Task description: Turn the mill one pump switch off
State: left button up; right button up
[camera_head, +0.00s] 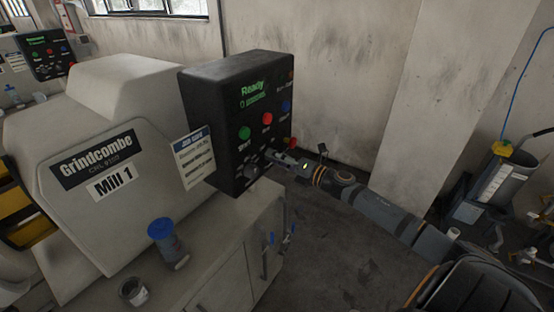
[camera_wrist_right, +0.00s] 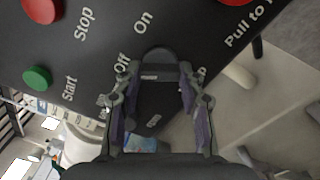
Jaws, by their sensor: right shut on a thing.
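The black control box (camera_head: 212,130) stands beside the pale machine labelled Mill 1 (camera_head: 150,90). Its screen reads "Ready" in green. My right gripper (camera_head: 268,163) reaches in from the right to the lower part of the panel. In the right wrist view the gripper (camera_wrist_right: 155,88) has its two fingers on either side of a dark rotary switch (camera_wrist_right: 158,56) and is shut on it. "Off" and "On" labels lie near the switch; another label is partly hidden by a finger. I cannot tell which way the switch points. My left gripper is in neither view.
A green button (camera_head: 244,133), a red button (camera_head: 267,118) and a blue button (camera_head: 286,106) sit above the switch. A blue-lidded container (camera_head: 162,230) and an open tin (camera_head: 132,291) stand at the front. Floor to the right is partly clear, with a grey bin (camera_head: 500,182) beyond.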

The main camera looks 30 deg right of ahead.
jog(key=o, duration=1.2)
jog(key=shift+c, duration=0.2)
